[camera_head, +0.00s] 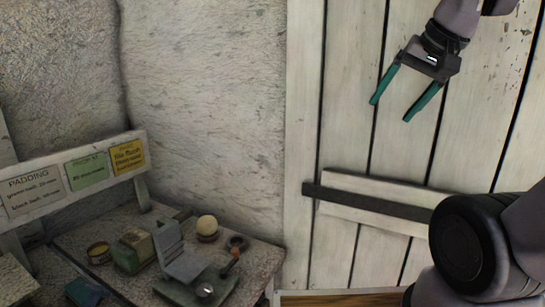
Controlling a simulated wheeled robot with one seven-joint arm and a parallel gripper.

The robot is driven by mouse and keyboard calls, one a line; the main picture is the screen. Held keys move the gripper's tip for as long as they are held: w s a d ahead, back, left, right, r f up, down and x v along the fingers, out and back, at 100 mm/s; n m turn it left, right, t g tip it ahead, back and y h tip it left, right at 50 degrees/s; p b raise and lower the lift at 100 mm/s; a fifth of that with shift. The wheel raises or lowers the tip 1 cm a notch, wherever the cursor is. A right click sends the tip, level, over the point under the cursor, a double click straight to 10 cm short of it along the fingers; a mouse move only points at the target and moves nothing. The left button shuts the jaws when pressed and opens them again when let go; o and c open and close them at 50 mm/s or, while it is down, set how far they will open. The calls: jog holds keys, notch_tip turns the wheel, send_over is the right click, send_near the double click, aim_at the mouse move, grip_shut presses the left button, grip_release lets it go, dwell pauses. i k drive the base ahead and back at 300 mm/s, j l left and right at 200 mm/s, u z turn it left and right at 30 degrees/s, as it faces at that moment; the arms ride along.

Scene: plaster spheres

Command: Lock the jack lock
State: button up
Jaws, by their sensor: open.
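My gripper (392,110) is at the upper right, in front of the white plank door. Its two green fingers are spread apart, point down and to the left, and hold nothing. On the bench at the lower left stands a grey-green metal device (185,262) with a flat base and a raised plate, which may be the jack. A small reddish-orange knob or lever (235,253) shows at its right side, perhaps the lock. It is too small to tell its setting. My gripper is well above and to the right of the device, touching nothing.
The bench (262,262) also holds a pale ball (207,226), a round tin (98,253), a greenish box (133,250) and a dark ring (238,242). A rail with paper labels (85,170) stands behind. The door (345,130) has a dark strap (370,203). My arm covers the lower right.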

aim_at(224, 271)
jog(key=k+u, duration=0.1)
jog(key=u, duration=0.85)
jog(key=k+j+u, duration=0.1)
jog(key=u, duration=0.35)
